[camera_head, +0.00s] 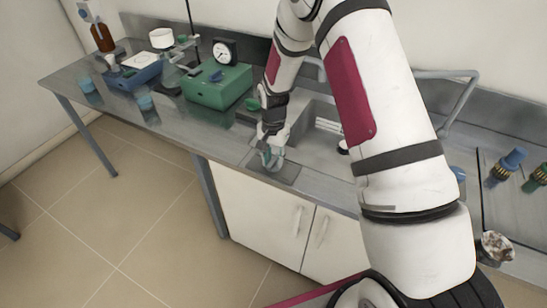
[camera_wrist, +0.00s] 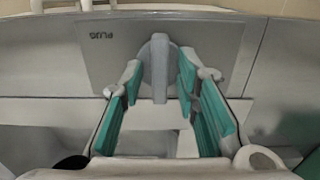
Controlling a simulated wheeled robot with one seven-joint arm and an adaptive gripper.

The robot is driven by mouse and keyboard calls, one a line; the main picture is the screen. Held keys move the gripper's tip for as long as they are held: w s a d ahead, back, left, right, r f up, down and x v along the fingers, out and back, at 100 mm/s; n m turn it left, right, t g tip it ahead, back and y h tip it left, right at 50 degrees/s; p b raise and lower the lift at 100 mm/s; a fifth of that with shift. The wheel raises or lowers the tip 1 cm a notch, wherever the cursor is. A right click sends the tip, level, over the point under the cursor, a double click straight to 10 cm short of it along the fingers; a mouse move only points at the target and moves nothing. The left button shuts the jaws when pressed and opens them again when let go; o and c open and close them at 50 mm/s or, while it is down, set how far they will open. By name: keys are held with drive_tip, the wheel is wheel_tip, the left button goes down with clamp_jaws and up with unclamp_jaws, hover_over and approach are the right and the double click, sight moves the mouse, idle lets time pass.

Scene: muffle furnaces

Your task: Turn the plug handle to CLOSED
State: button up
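The plug handle (camera_wrist: 159,68) is a pale grey bar on a round base, fixed to a grey plate (camera_wrist: 105,58) lettered PLUG, which reads upside down in the wrist view. The bar points up and down in that view. My gripper (camera_wrist: 160,84) is open, with one teal-padded finger on each side of the handle and a visible gap on both sides. In the head view my gripper (camera_head: 270,158) is down at the plate (camera_head: 285,174) on the bench's front edge and hides the handle. No OPEN or CLOSED mark can be read.
A sink basin (camera_head: 318,143) lies behind and right of the plate. A green box with a blue knob (camera_head: 217,87) and a round gauge (camera_head: 224,52) stand to the left. Blue and green valves (camera_head: 508,163) stand at the far right. White cabinet doors (camera_head: 262,210) are below.

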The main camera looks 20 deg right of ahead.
clamp_jaws()
drive_tip(key=shift+n, duration=0.4)
drive_tip(key=n+b, duration=0.1)
drive_tip(key=n, duration=0.2)
drive_tip(key=shift+w+n, duration=0.1)
drive_tip(key=shift+n, duration=0.2)
drive_tip(key=n+b, duration=0.1)
drive_tip(key=n, duration=0.2)
drive_tip(key=shift+n, duration=0.4)
drive_tip(key=n, duration=0.5)
drive_tip(key=shift+b, duration=0.35)
drive_tip(key=n, duration=0.4)
drive_tip(key=shift+n, duration=0.5)
